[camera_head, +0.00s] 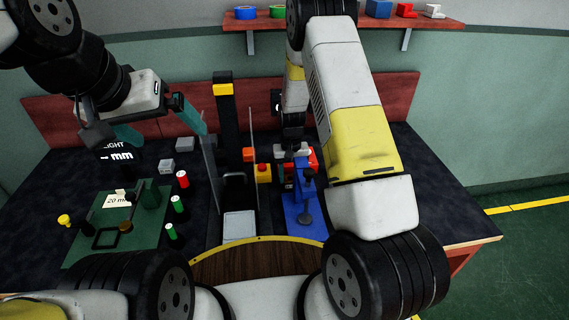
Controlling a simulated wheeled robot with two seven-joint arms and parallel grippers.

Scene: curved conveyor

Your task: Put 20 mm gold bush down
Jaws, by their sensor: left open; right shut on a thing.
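My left gripper (168,138) is open and empty, its teal fingers spread above the back of the table, left of the black post. My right gripper (294,153) is at the blue press (302,200), partly hidden behind my own arm. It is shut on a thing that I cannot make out. A small yellow-gold piece (64,220) stands at the left of the green board (88,248). A darker gold-brown piece (125,226) sits near the board's middle, by a "20 mm" label (117,199). I cannot tell whether either is the 20 mm gold bush.
A dark green cylinder (150,195) stands on the board. Red (183,179) and green (178,204) topped pieces stand to its right. A black post (225,110) rises mid-table. A round wooden top (255,262) is in front. The shelf (345,22) holds coloured parts.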

